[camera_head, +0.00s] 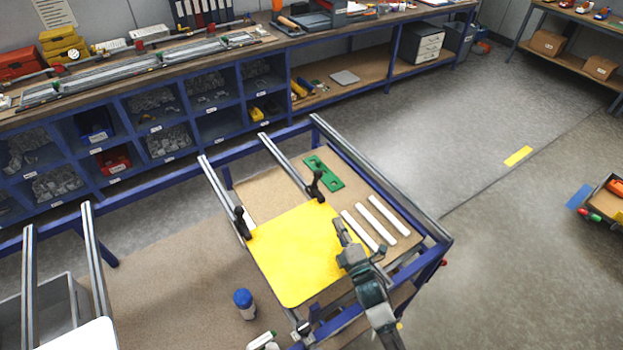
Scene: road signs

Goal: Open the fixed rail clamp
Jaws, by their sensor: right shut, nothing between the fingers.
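A yellow sign plate (288,255) lies on the metal rails of the blue-framed bench. Two black clamps stand at its far edge: one clamp (241,222) at the left on a rail, the other clamp (316,186) on the middle rail. I cannot tell which is the fixed one, or whether either is open. My right gripper (341,231) is shut and empty over the right part of the yellow plate, below and right of the middle clamp and apart from it. My left gripper is not in view.
A blue-capped bottle (245,303) stands front left of the plate. A bench rail (380,181) runs along the right side. Shelving (160,110) stands behind.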

